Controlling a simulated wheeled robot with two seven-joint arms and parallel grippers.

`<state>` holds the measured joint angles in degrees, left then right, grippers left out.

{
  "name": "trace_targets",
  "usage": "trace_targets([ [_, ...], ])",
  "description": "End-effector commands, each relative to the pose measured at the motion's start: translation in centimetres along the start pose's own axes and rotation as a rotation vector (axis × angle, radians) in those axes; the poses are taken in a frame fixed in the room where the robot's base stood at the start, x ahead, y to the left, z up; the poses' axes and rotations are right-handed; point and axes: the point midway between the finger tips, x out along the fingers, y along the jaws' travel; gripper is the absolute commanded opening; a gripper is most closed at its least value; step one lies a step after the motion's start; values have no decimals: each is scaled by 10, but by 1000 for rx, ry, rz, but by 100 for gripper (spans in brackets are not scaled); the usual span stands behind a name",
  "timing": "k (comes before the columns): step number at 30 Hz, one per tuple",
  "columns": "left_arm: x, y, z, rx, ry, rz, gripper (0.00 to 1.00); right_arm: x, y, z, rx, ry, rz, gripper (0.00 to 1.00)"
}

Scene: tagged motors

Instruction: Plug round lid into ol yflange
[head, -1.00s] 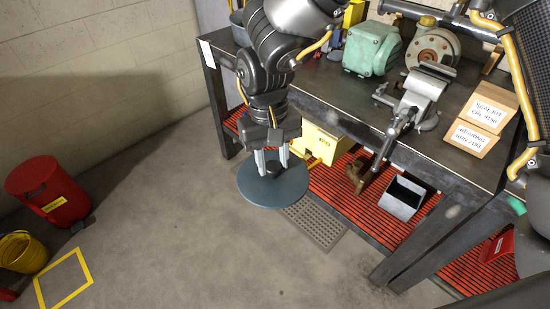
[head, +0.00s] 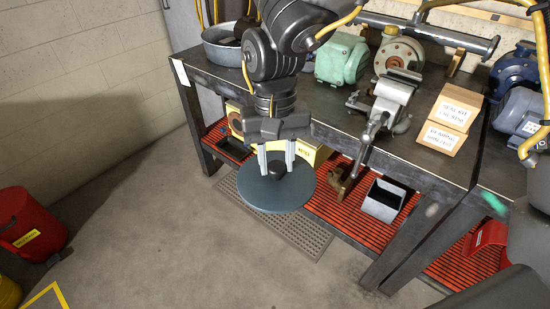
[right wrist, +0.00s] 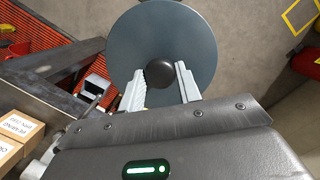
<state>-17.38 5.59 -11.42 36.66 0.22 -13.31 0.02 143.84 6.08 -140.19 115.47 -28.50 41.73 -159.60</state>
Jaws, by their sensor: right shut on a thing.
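The round lid (head: 258,195) is a flat blue-grey disc with a black knob (head: 278,169) at its centre. My right gripper (head: 276,158) is shut on this knob and holds the lid in the air in front of the workbench. In the right wrist view, the lid (right wrist: 205,35) lies beyond the fingers, with its knob (right wrist: 160,73) between the fingertips. A round metal flange face (head: 401,54) stands on the bench beside a green motor (head: 341,60); I cannot tell whether it is the oily flange. My left gripper is out of view.
The workbench (head: 323,110) carries a vise (head: 388,101), two labelled boxes (head: 452,118), a grey basin (head: 222,45) and blue motors (head: 518,108). A red shelf with a grey bin (head: 383,200) is below.

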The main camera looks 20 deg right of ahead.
Motion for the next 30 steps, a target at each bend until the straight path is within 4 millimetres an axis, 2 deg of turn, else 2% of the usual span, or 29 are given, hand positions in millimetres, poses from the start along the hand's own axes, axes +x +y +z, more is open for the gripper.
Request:
trace_targets([
  [5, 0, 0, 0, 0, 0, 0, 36, -1, -11, -7, 30, 1, -6, 14],
  [15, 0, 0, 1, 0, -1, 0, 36, -6, -78, -46, 239, 1, -39, 14],
  [21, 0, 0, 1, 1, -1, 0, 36, -10, -110, -64, 344, 2, -53, 14],
  [25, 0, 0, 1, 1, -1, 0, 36, -11, -120, -71, 380, 1, -59, 14],
  [30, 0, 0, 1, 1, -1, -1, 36, -12, -125, -73, 395, 1, -61, 14],
])
